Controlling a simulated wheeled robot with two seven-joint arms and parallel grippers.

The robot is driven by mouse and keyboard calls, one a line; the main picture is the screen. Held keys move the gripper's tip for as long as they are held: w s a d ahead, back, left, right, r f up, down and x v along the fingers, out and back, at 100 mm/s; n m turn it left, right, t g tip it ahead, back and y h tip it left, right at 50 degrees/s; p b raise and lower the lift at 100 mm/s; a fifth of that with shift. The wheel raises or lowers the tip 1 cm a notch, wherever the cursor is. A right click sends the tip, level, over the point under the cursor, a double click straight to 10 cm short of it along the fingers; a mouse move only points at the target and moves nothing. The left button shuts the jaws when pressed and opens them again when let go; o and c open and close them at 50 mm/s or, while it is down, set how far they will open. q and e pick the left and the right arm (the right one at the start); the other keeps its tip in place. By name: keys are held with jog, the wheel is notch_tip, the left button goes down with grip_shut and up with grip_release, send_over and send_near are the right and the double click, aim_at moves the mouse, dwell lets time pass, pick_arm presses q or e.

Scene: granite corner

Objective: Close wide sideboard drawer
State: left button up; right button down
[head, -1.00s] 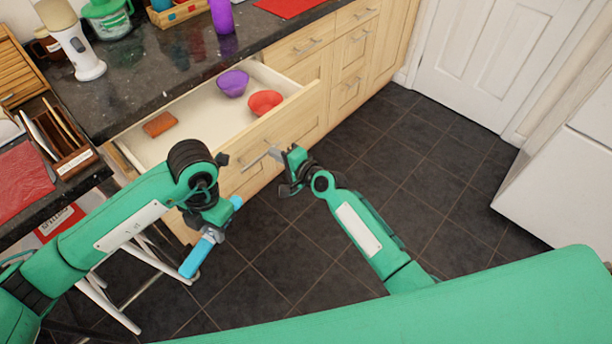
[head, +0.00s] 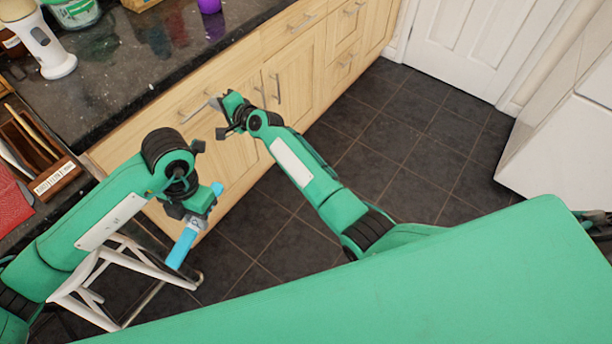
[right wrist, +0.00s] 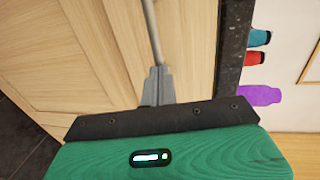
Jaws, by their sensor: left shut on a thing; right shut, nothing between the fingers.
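The wide sideboard drawer (head: 150,125) has a pale wood front and now sits in line under the worktop; its inside is not visible. Its grey bar handle (head: 193,113) is in front of my right gripper (head: 222,104), which is shut and empty at the drawer front. The right wrist view shows the shut fingers (right wrist: 157,85) close to a metal bar (right wrist: 150,30); whether they touch it I cannot tell.
The dark granite worktop (head: 130,75) carries a white appliance (head: 45,45), a wooden rack (head: 50,175) and a purple cup (head: 209,5). A white folding stool (head: 95,275) stands below my left arm. The dark tiled floor (head: 400,140) to the right is clear.

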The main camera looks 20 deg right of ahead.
pick_arm(q)
jog(key=shift+w+a+f+b, duration=0.15)
jog(key=shift+w+f+b, duration=0.15)
jog(key=shift+f, duration=0.1)
jog(key=shift+s+r, duration=0.1)
jog(key=shift+s, duration=0.05)
pick_arm(e)
jog(key=shift+w+a+r, duration=0.2)
jog(key=shift+w+a, duration=0.15)
jog(key=shift+w, duration=0.15)
jog(key=shift+w+a+r, duration=0.15)
jog(key=shift+w+a, duration=0.15)
jog(key=shift+w, duration=0.15)
